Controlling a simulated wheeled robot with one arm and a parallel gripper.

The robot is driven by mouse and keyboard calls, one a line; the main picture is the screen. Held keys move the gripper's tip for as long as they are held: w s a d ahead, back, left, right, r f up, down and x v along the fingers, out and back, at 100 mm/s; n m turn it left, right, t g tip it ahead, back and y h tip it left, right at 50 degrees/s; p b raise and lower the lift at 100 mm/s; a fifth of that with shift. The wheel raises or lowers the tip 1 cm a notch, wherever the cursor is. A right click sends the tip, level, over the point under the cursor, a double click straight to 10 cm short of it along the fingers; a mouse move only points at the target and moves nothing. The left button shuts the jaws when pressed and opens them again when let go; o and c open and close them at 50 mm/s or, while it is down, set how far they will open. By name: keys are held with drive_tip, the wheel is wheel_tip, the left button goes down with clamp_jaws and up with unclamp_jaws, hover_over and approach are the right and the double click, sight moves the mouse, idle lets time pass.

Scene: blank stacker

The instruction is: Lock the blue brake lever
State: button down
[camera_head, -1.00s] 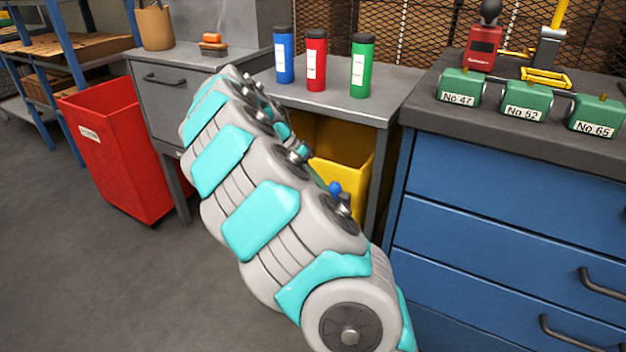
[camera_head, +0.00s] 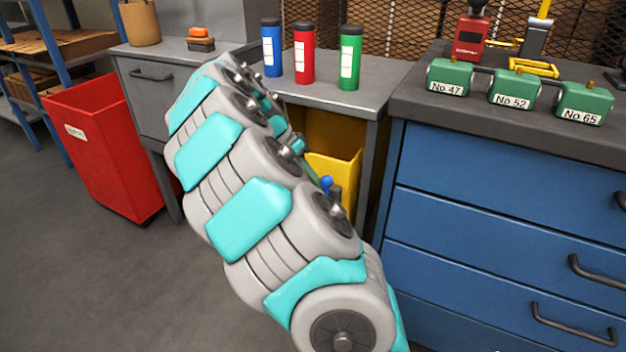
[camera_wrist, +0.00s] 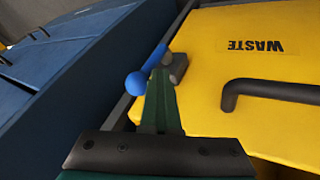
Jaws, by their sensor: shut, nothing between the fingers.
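The blue brake lever has a round blue knob (camera_wrist: 137,83) and a short blue rod (camera_wrist: 156,56) that runs up to a dark grey block (camera_wrist: 178,66) beside the yellow waste bin. The knob also shows small in the head view (camera_head: 327,183), just past my arm. My gripper (camera_wrist: 160,75) has dark green fingers that are shut and empty. Its tips are at the lever, with the knob just left of them in the wrist view. I cannot tell whether they touch.
The yellow waste bin (camera_wrist: 215,75) with a black handle (camera_wrist: 270,90) fills the right of the wrist view. A blue drawer cabinet (camera_head: 490,210) stands close on the right in the head view. A red bin (camera_head: 100,150) stands left. Open floor lies at lower left.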

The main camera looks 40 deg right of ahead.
sight(329, 180)
drive_tip(key=shift+s, duration=0.1)
drive_tip(key=s+t+b, duration=0.1)
drive_tip(key=s+d+t+y, duration=0.1)
drive_tip(key=t, duration=0.1)
drive_tip(key=s+t+y+b, duration=0.1)
drive_tip(key=t, duration=0.1)
drive_tip(key=shift+s+d+r+m+b, duration=0.2)
drive_tip(key=shift+s+r+m+b, duration=0.1)
drive_tip(key=shift+m+b, duration=0.1)
drive_tip(key=shift+s+d+f+t+y, duration=0.2)
drive_tip(key=shift+s+d+t+y, duration=0.05)
drive_tip(key=shift+s+t, duration=0.3)
drive_tip(key=shift+s+d+f+t+y, duration=0.15)
drive_tip(key=shift+s+d+t+y, duration=0.2)
drive_tip(key=shift+t, duration=0.3)
drive_tip(key=shift+s+f, duration=0.1)
drive_tip(key=shift+s, duration=0.1)
